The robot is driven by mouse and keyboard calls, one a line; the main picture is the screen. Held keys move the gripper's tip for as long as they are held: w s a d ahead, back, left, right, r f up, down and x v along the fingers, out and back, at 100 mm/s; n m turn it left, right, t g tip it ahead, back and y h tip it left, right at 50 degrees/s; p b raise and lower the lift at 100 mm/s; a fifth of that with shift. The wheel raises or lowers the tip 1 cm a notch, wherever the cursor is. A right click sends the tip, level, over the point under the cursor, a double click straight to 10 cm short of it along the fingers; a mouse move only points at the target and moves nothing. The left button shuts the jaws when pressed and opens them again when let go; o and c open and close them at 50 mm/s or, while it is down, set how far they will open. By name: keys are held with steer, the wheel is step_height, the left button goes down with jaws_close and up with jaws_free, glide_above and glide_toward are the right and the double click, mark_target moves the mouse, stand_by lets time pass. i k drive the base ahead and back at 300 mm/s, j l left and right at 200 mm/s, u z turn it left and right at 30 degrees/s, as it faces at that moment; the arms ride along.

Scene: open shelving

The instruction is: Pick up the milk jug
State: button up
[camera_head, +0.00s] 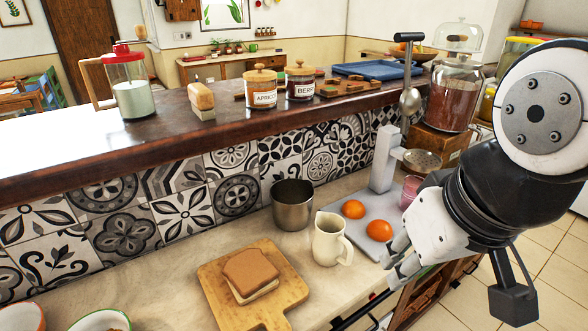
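A small cream jug (329,242) with a handle stands upright on the lower counter, near the middle. Its handle faces right, toward my gripper. A larger clear jug (132,92) with a red lid, a wooden handle and whitish contents stands on the raised dark ledge at the upper left. My gripper (393,262) is just right of the cream jug, with its fingers pointing left and spread apart. Nothing shows between them, and a gap seems to remain between fingers and jug.
A steel cup (292,205) stands behind the cream jug. A wooden board (285,301) with a sandwich (250,273) lies to its front left. Two oranges (379,231) lie on a grey scale-like base (360,203) behind my gripper. Bowls (22,317) sit at the lower left.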

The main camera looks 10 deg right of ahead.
mark_target(329, 241)
steer(key=k+j+z, duration=0.1)
steer(key=z, duration=0.3)
steer(key=k+j+z, duration=0.15)
steer(key=j+z, duration=0.2)
steer(key=k+j+z, duration=0.1)
steer(key=z, duration=0.3)
steer(key=k+z, duration=0.15)
steer(key=z, duration=0.2)
